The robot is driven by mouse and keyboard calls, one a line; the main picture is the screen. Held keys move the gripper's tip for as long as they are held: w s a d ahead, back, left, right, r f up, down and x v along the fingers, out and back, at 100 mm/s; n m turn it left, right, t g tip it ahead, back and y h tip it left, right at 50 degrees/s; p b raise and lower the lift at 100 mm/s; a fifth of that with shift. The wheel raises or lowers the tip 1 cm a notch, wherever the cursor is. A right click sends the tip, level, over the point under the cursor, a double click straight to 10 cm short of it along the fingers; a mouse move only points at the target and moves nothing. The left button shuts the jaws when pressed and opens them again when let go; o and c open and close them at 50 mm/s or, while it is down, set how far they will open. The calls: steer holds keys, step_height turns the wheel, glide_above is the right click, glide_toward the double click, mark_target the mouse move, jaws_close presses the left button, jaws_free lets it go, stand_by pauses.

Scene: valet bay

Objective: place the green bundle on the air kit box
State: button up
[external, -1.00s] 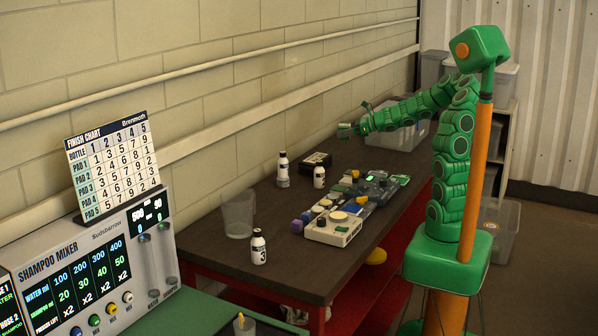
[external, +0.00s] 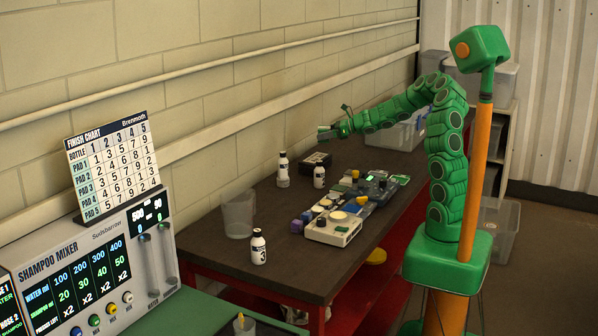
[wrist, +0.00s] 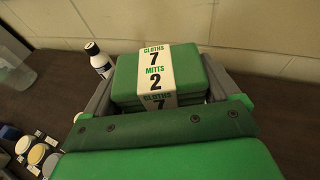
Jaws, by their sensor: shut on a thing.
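The green bundle (wrist: 196,73) has a white band reading cloths 7 and mitts 2. My gripper (wrist: 160,85) is shut on it, with a grey finger at each side. In the external view the bundle (external: 323,134) shows small at the tip of my gripper (external: 332,130), held in the air above the bench. A dark box (external: 316,160) lies on the bench below it, close to the wall; it looks like the air kit box, but its lettering is too small to read. The wrist view does not show this box.
White bottles (external: 283,169) (external: 319,177) (external: 259,246) and a clear cup (external: 238,214) stand on the bench (external: 210,258). The wall (external: 220,120) runs along the back.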

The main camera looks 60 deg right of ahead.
glide_above(316, 158)
steer(key=shift+f, duration=3)
steer(key=shift+w+d+f, duration=0.1)
steer(key=shift+d+f, duration=0.05)
steer(key=shift+f, duration=1.45)
steer(key=shift+f, duration=0.1)
steer(key=o, duration=0.8)
steer(key=shift+o, duration=0.2)
steer(key=shift+s+d+r, duration=0.1)
steer(key=shift+s+r, duration=0.1)
steer(key=v, duration=1.1)
steer(key=shift+s, duration=0.2)
